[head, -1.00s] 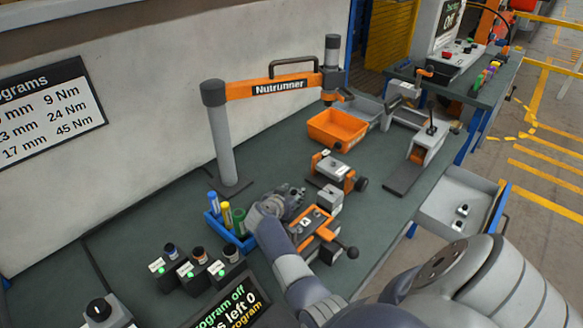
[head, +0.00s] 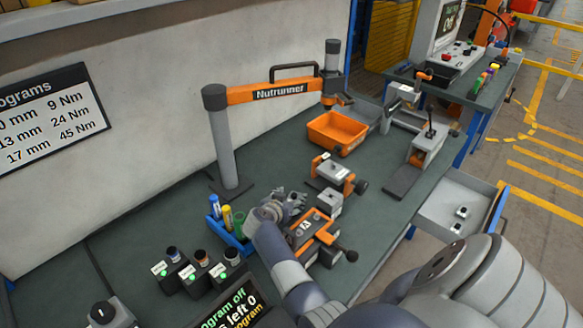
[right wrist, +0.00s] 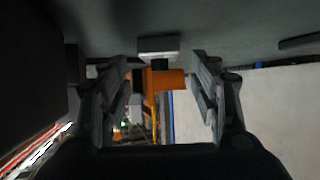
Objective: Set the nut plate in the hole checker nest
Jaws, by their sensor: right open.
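My right gripper (head: 292,203) is open, low over the bench, between the blue tray and the orange fixtures. In the right wrist view its two fingers (right wrist: 158,92) stand apart with nothing gripped. A pale block with a dark opening (right wrist: 158,45) and an orange part show beyond the fingertips. Near the gripper are an orange fixture marked A (head: 306,226), a small grey block (head: 329,202) and an orange fixture with a grey top (head: 332,172). I cannot tell which is the nut plate or the checker nest. My left gripper is out of view.
The blue tray (head: 244,244) with coloured cylinders stands left of my gripper. Labelled black boxes (head: 203,267) stand in front. An orange bin (head: 336,132) and the Nutrunner arm (head: 275,92) are behind. A lever press (head: 428,145) stands right. Bare bench lies behind the gripper.

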